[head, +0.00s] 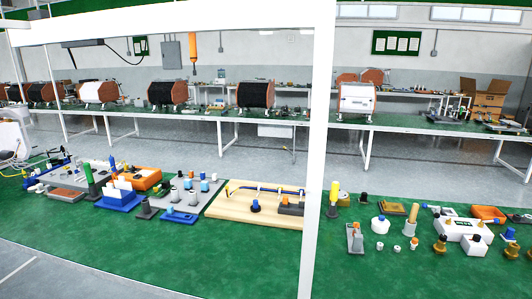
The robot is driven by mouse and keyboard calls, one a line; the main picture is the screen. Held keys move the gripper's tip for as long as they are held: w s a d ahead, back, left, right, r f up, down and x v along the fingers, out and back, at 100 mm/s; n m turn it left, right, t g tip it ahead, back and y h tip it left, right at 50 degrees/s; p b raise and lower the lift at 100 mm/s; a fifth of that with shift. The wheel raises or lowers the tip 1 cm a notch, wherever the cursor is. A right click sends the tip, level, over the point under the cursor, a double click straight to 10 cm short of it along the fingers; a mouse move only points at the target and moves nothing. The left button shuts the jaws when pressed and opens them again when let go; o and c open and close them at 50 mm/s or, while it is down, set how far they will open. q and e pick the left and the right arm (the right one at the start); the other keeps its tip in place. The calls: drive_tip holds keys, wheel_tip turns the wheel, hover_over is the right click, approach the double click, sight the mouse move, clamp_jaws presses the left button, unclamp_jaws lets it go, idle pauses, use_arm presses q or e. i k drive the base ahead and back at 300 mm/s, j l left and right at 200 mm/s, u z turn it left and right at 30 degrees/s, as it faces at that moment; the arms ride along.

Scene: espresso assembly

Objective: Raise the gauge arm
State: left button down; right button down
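Neither of my grippers shows in the head view. I cannot pick out the gauge arm for certain at this size. A pale wooden board (240,207) lies on the green bench, with a long thin blue piece (265,189) lying low across it.
A white upright post (318,150) cuts through the view in front of the bench. The green bench top (200,255) is clear along its front. Blue trays (120,201), an orange tray (137,178) and upright cylinders crowd the left. Orange-and-black machines (256,94) line a far bench.

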sight(356, 225)
drive_tip(key=i+j, duration=0.25)
drive_tip(key=j, duration=0.15)
drive_tip(key=i+j, duration=0.25)
drive_tip(key=j, duration=0.15)
drive_tip(key=i+j, duration=0.3)
drive_tip(key=j, duration=0.15)
drive_tip(key=i+j+z, duration=0.15)
drive_tip(key=j, duration=0.15)
drive_tip(key=z, duration=1.3)
drive_tip(key=k+l, duration=0.1)
drive_tip(key=l, duration=0.15)
drive_tip(key=z, duration=0.05)
